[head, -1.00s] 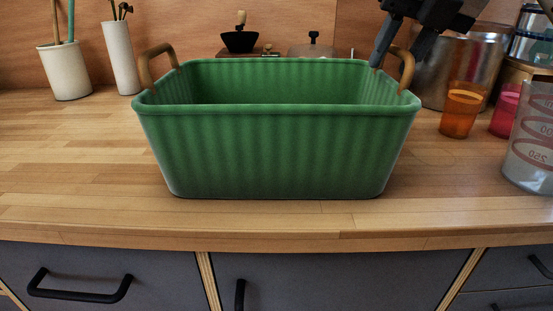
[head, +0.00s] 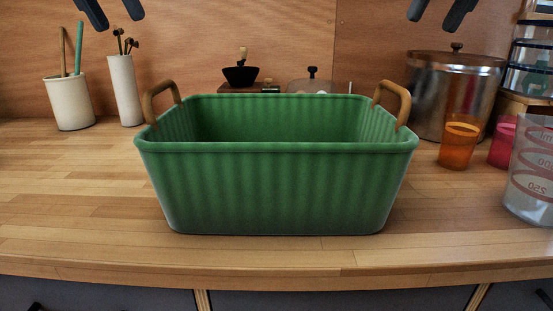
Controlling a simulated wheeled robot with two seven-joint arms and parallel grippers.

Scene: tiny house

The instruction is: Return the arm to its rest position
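My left gripper (head: 112,14) shows at the top left edge of the head view. Its two dark fingers are spread apart with nothing between them. My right gripper (head: 438,13) shows at the top edge, right of the middle. Its fingers are also spread and empty. Both are above the counter and clear of the basket. The upper parts of both grippers and the arms are out of the picture. A green ribbed basket (head: 275,190) with two brown handles stands upright on the wooden counter.
The wooden counter (head: 75,210) is clear to the left of the basket. Behind are a white utensil pot (head: 70,103) and a tall vase (head: 124,92). At right stand a metal pot (head: 440,85), an orange cup (head: 457,148) and a measuring jug (head: 530,185).

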